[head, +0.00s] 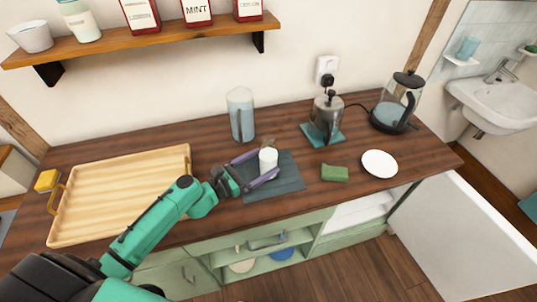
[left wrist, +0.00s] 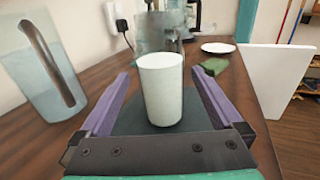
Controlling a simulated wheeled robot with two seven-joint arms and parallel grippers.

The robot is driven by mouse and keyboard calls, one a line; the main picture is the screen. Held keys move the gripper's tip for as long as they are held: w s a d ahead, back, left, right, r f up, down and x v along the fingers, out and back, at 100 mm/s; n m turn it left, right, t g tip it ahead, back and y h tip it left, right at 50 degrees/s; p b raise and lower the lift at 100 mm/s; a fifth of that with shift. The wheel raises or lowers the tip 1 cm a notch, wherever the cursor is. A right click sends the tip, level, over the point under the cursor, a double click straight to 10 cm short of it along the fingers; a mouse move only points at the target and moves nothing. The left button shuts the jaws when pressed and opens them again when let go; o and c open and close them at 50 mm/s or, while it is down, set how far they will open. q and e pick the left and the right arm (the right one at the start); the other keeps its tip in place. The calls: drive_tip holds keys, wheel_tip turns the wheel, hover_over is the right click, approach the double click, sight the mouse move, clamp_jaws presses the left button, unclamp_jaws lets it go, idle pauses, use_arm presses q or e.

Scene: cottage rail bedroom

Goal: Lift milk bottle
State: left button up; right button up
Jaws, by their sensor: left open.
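A plain white cylinder, which I take for the milk bottle (head: 268,163), stands upright on a dark grey mat (head: 287,184) on the wooden counter. In the left wrist view the bottle (left wrist: 161,92) is in the middle of the picture. My left gripper (head: 273,157) is open, with one purple finger on each side of the bottle. In the left wrist view, gaps show between the bottle and both fingers of the gripper (left wrist: 160,76). My right gripper is not in view.
A clear jug (head: 240,115) stands behind the bottle, and a metal pot (head: 326,115) stands on a teal mat to the right. A green sponge (head: 334,173), white plate (head: 379,164) and glass kettle (head: 398,100) are further right. A wooden tray (head: 120,195) lies left.

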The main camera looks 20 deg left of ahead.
sight(269, 157)
use_arm(q)
drive_tip(key=x, duration=0.2)
drive_tip(key=shift+w+d+r, duration=0.25)
drive_tip(key=shift+w, duration=0.05)
drive_tip(key=shift+w+d+f, duration=0.15)
drive_tip(key=shift+w+f, duration=0.05)
drive_tip(key=shift+s, duration=0.1)
clamp_jaws()
drive_tip(key=shift+r, duration=0.1)
drive_tip(key=shift+r, duration=0.15)
